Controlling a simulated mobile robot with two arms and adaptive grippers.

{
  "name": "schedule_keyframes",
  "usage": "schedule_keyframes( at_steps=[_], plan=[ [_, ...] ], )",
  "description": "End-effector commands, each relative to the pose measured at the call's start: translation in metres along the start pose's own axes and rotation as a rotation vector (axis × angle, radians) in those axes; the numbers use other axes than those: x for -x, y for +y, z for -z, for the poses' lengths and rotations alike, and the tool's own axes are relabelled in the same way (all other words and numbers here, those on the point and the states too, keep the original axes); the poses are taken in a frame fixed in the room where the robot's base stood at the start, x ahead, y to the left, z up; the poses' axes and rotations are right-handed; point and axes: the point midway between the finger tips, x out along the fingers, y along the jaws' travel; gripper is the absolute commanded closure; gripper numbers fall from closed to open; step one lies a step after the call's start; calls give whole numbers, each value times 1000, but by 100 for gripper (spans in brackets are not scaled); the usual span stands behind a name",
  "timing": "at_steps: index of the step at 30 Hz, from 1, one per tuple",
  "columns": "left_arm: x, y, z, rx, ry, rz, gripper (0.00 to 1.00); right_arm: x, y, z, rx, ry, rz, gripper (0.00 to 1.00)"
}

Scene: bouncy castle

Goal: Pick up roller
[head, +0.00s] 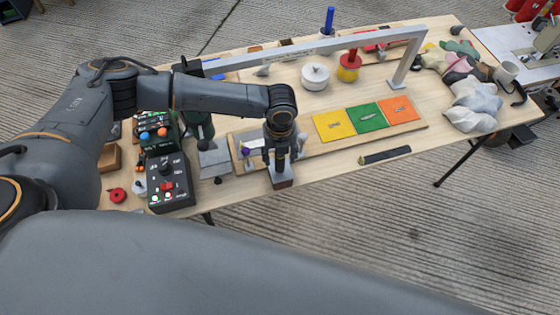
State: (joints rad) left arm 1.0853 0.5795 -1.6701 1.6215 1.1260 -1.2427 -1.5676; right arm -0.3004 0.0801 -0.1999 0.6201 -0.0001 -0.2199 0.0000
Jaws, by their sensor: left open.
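A small white piece (251,143) is beside the gripper on the left. No roller can be made out for certain; one may be hidden behind the gripper. My right gripper is not in view.
Yellow (334,124), green (367,116) and orange (398,109) squares lie on the board. A black bar (385,155) lies at the front edge. A grey metal frame (405,68) spans the table. A black control box (170,182) stands left; crumpled fabric (472,105) lies right.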

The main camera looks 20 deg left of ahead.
Motion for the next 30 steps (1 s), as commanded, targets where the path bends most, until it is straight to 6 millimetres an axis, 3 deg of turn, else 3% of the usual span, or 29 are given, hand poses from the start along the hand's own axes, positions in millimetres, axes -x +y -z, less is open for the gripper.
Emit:
schedule_keyframes(
  at_steps=[3,11,22,30],
  plan=[
    [0,0,0,0,0,0,47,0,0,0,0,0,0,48],
    [0,0,0,0,0,-1,100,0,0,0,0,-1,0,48],
    [7,0,-1,1,-2,1,100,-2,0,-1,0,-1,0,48],
    [57,0,-1,-1,-3,3,100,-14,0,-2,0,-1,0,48]
  ],
)
